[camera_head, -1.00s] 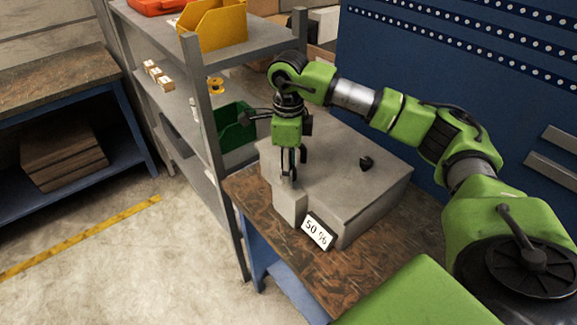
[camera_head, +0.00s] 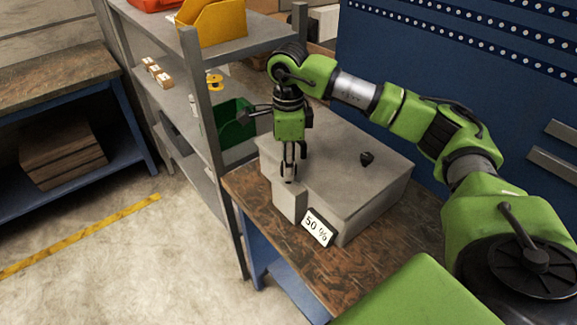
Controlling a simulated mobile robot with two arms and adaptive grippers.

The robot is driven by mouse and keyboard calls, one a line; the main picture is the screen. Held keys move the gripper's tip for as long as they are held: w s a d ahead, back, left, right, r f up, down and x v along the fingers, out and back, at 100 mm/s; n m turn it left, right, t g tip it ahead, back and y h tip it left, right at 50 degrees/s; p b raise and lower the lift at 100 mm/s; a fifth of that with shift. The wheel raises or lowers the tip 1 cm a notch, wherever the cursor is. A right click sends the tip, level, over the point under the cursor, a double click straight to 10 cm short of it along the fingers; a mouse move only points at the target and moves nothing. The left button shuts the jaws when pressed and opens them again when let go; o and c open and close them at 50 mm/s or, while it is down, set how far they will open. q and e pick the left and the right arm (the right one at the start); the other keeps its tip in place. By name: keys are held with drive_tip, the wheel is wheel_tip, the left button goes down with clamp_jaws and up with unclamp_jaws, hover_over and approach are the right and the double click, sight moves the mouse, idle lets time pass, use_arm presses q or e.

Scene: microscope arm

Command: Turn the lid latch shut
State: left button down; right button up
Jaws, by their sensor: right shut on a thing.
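A grey box (camera_head: 345,195) with a flat lid stands on the wooden bench top. My right gripper (camera_head: 289,178) points down over the small block. Its fingers are closed on a small piece at the block's top, which I take to be the lid latch; the fingers mostly hide it. My left gripper is not in view.
A sign reading "50 %" (camera_head: 318,230) leans at the box's front. A grey shelf post (camera_head: 212,130) stands close left of my right gripper, with a green bin (camera_head: 236,124) behind. A blue perforated panel (camera_head: 470,60) closes off the back right.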

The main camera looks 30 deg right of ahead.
drive_tip(key=n+b, duration=0.2)
drive_tip(key=n, duration=0.1)
drive_tip(key=shift+f+n, duration=0.15)
drive_tip(key=shift+n, duration=0.25)
drive_tip(key=n+b, duration=0.2)
drive_tip(key=n, duration=0.2)
drive_tip(key=n+b, duration=0.1)
drive_tip(key=n, duration=0.3)
drive_tip(key=shift+n, duration=0.4)
drive_tip(key=shift+n+b, duration=0.5)
drive_tip(key=shift+n, duration=1.4)
drive_tip(key=o, duration=1.1)
wheel_tip(320, 180, up, 12)
